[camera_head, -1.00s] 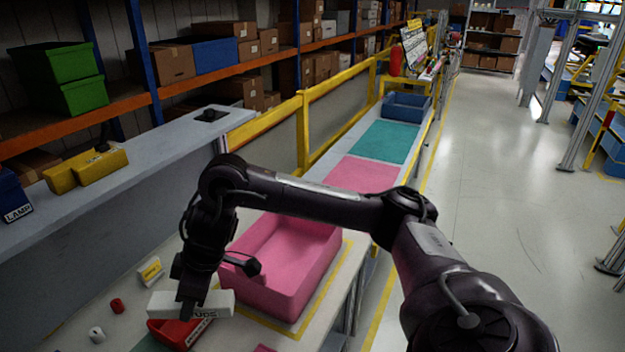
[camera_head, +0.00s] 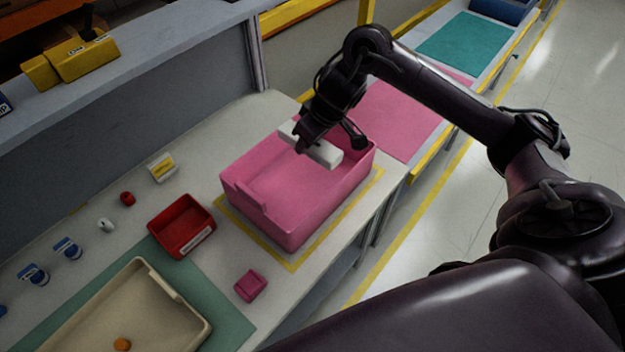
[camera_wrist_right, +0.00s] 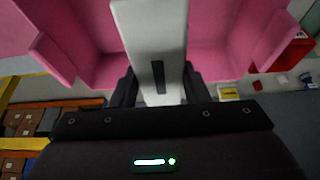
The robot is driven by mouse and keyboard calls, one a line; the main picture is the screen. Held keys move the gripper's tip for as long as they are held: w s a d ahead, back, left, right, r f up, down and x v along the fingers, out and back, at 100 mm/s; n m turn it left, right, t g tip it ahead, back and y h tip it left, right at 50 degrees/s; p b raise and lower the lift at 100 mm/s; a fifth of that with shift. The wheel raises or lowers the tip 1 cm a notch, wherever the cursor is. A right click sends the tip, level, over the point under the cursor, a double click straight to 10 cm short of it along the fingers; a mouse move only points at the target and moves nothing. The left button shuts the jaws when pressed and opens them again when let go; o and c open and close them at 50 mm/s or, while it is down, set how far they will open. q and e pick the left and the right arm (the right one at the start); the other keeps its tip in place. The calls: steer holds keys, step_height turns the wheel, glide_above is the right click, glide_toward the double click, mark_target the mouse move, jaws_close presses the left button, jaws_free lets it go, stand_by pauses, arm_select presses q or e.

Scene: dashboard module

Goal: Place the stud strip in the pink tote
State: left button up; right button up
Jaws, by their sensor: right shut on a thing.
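The stud strip (camera_head: 325,153) is a long white block. My right gripper (camera_head: 303,143) is shut on it and holds it over the far part of the pink tote (camera_head: 290,228). In the right wrist view the white strip (camera_wrist_right: 152,40) lies between the fingers (camera_wrist_right: 158,90), with the pink tote (camera_wrist_right: 230,50) below it. The tote is open-topped and its visible floor is empty. Whether the strip touches the tote's far wall I cannot tell. My left gripper is not in view.
A red bin (camera_head: 180,228) with a label stands left of the tote. A small magenta box (camera_head: 250,286) lies in front. A beige tray (camera_head: 105,315) sits on a green mat. Small parts, including a yellow-labelled block (camera_head: 162,167), lie along the bench's left side.

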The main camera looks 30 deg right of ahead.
step_height(320, 180, down, 6)
steer(key=b, duration=0.2)
glide_above(306, 188)
steer(key=s, duration=0.2)
steer(key=f, duration=0.6)
steer(key=shift+w+d+f+b, duration=0.2)
steer(key=shift+d+b, duration=0.05)
steer(key=shift+b, duration=0.1)
steer(key=shift+f, duration=0.6)
step_height(306, 188, down, 4)
steer(key=shift+r, duration=0.15)
steer(key=o, duration=1)
